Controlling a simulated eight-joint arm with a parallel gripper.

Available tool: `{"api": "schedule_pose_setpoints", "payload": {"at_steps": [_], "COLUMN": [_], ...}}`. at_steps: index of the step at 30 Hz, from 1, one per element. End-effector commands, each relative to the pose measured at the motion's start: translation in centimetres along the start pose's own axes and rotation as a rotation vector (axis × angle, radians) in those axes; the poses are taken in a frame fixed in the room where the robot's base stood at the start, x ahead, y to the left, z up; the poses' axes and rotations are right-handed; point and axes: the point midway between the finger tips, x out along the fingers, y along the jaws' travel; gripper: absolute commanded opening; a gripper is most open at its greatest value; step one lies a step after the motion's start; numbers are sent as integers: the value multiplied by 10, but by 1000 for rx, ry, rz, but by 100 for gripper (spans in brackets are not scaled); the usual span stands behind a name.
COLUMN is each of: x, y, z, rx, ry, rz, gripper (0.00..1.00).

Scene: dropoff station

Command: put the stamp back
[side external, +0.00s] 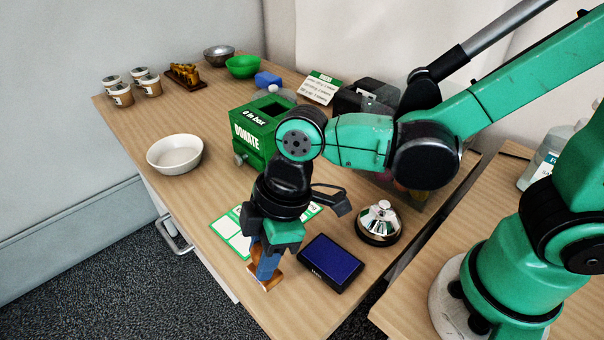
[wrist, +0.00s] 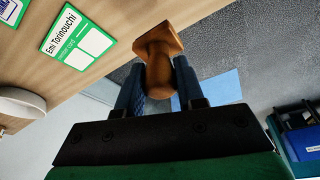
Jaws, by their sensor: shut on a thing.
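My gripper (side external: 265,262) points down near the front edge of the table and is shut on the brown wooden stamp (side external: 268,283). In the wrist view the stamp (wrist: 158,45) sits between the two blue fingers of my gripper (wrist: 159,82), its wide end past the fingertips. Whether the stamp touches the table is hard to tell. The blue ink pad (side external: 332,260) in a black case lies open to the right of my gripper. A green-and-white card (side external: 231,233) lies to the left, partly behind my gripper; a named card (wrist: 82,38) shows in the wrist view.
A silver bell (side external: 379,222) stands behind the ink pad on the right. A green donation box (side external: 255,128) and a white bowl (side external: 175,154) stand farther back. Cups (side external: 122,95), a green bowl (side external: 243,66) and a sign (side external: 320,88) are at the far end.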

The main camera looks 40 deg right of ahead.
Motion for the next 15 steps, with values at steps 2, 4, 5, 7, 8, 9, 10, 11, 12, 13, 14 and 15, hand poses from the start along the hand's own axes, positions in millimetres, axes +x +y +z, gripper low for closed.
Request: {"api": "schedule_pose_setpoints", "payload": {"at_steps": [2, 4, 5, 7, 8, 9, 10, 11, 12, 13, 14, 15], "x": [5, 12, 16, 24, 27, 31, 33, 35, 36, 37, 38, 38], "y": [0, 0, 0, 0, 0, 0, 0, 0, 0, 0, 0, 0], "z": [1, 4, 5, 7, 8, 10, 10, 11, 12, 12, 12, 12], "rx": [0, 0, 0, 0, 0, 0, 0, 0, 0, 0, 0, 0], "ry": [0, 0, 0, 0, 0, 0, 0, 0, 0, 0, 0, 0], "rz": [0, 0, 0, 0, 0, 0, 0, 0, 0, 0, 0, 0], "gripper": [0, 0, 0, 0, 0, 0, 0, 0, 0, 0, 0, 0]}}
